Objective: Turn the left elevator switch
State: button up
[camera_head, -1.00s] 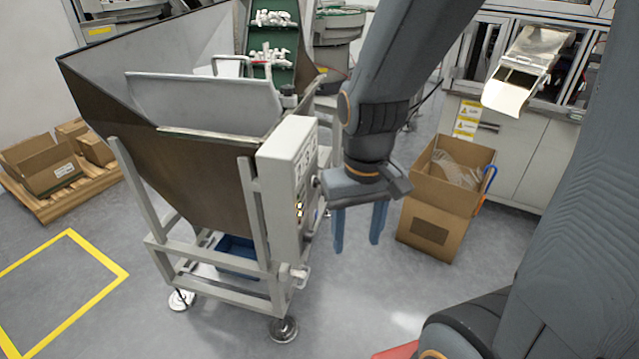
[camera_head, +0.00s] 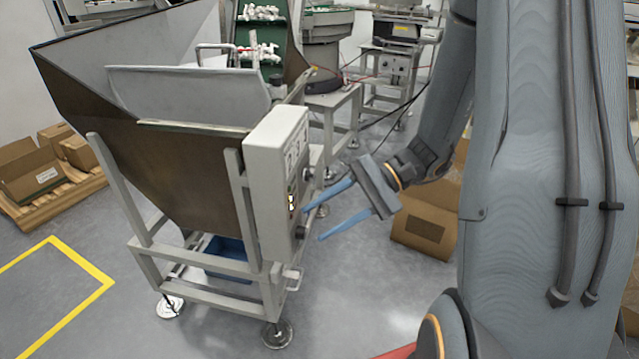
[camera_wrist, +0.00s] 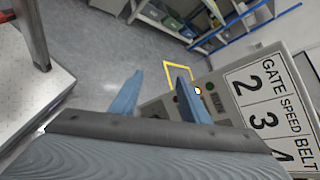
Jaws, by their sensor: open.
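The white control box (camera_head: 272,165) is fixed to the right front of the hopper frame. Dark knobs (camera_head: 301,232) and small lit indicators (camera_head: 292,200) show on its side face. I cannot tell which knob is the left elevator switch. My gripper (camera_head: 313,224) is open and empty, its blue fingers pointing at the box's side face. In the wrist view my gripper (camera_wrist: 158,70) has its right finger overlapping the panel edge; contact is unclear.
The metal hopper (camera_head: 160,170) stands on a grey frame with feet; a blue bin (camera_head: 228,255) sits under it. A green conveyor (camera_head: 262,40) carries white parts behind. A cardboard box (camera_head: 425,222) stands on the floor behind my gripper. Open floor lies in front.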

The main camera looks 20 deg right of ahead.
aim_at(313, 176)
jog(key=w+d+m+t+y+b, duration=0.2)
jog(key=w+d+m+t, duration=0.3)
jog(key=w+d+t, duration=0.5)
jog(key=shift+g, duration=0.4)
jog(key=x, duration=0.3)
jog(key=p+x, duration=0.1)
jog(key=x, duration=0.3)
jog(key=shift+w+f, duration=0.2)
jog(key=shift+w, duration=0.15)
jog(key=c, duration=1.1)
jog(key=shift+o, duration=0.2)
